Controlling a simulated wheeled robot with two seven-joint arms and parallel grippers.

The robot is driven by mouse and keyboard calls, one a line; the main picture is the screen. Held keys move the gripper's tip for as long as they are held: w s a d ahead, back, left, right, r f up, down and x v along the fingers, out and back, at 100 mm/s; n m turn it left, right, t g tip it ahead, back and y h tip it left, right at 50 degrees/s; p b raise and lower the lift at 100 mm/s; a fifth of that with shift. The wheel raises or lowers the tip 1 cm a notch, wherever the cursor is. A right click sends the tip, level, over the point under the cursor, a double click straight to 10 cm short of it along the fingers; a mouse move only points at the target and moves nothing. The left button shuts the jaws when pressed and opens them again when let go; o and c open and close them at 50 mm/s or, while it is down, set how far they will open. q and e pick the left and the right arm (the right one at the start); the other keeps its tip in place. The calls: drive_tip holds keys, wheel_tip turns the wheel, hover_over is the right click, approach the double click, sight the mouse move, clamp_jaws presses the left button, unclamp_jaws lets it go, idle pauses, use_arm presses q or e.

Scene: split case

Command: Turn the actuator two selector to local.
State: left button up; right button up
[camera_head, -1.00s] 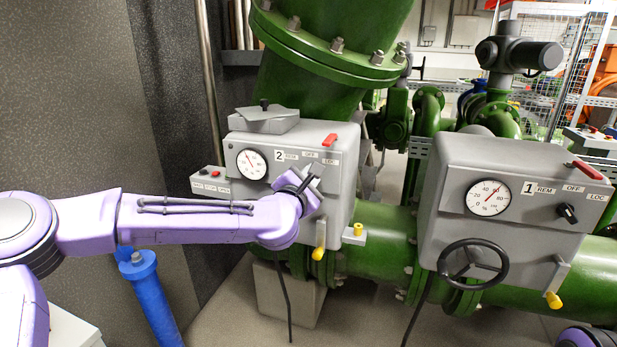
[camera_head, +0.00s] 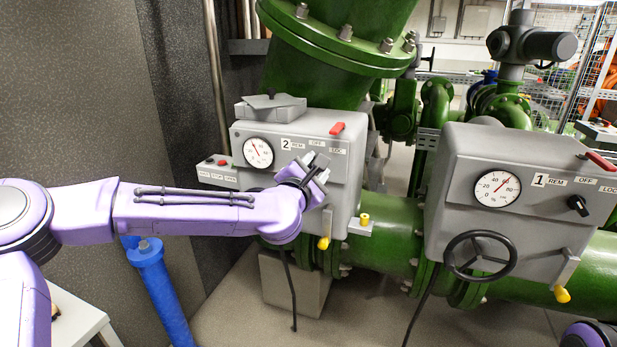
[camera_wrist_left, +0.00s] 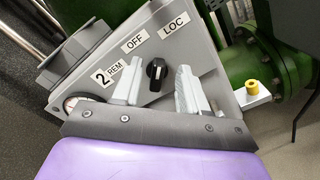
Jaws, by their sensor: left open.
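The actuator two box (camera_head: 345,160) is grey, with a dial, a "2" plate and REM, OFF and LOC labels; it stands left of centre in the head view. Its black selector knob (camera_wrist_left: 157,73) shows in the left wrist view below the OFF label (camera_wrist_left: 134,43) and the LOC label (camera_wrist_left: 173,25). Which label it points to I cannot tell. My left gripper (camera_head: 317,168) is at the box front, open. In the wrist view its fingers (camera_wrist_left: 160,88) stand apart on either side of the knob, with gaps visible. The knob is hidden in the head view. My right gripper is out of view.
The actuator one box (camera_head: 500,180), with its own knob (camera_head: 578,205) and a black handwheel (camera_head: 478,256), stands to the right. A yellow-tipped lever (camera_head: 323,243) hangs below box two. Green pipes (camera_head: 395,225) run behind. A blue post (camera_head: 160,290) stands under my left arm.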

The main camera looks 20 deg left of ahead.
use_arm(q)
drive_tip(key=s+b, duration=0.2)
drive_tip(key=s, duration=0.7)
drive_tip(key=shift+a, duration=0.2)
drive_tip(key=s+f+m+g, duration=0.3)
drive_tip(key=f+m, duration=0.1)
drive_tip(key=f, duration=0.7)
drive_tip(key=s+f+m+g+y, duration=0.1)
drive_tip(key=s+f+m+g, duration=0.2)
drive_tip(key=f, duration=0.9)
drive_tip(key=s+f+m+g, duration=0.25)
drive_tip(key=f+m, duration=0.35)
drive_tip(key=f, duration=0.5)
drive_tip(key=s+a+f+m+g+y, duration=0.1)
drive_tip(key=s+a+f+m+g, duration=0.1)
drive_tip(key=s+a+f, duration=0.2)
drive_tip(key=s+a+f+m+g+y, duration=0.1)
drive_tip(key=s+a+f+m+g, duration=0.1)
drive_tip(key=s+f, duration=0.6)
drive_tip(key=s+a+f+m+g+y, duration=0.1)
drive_tip(key=s+a+f, duration=0.4)
drive_tip(key=s, duration=0.9)
drive_tip(key=shift+s+a+f+m+g, duration=0.3)
drive_tip(key=shift+f+m+g, duration=0.2)
drive_tip(key=shift+m+g, duration=0.25)
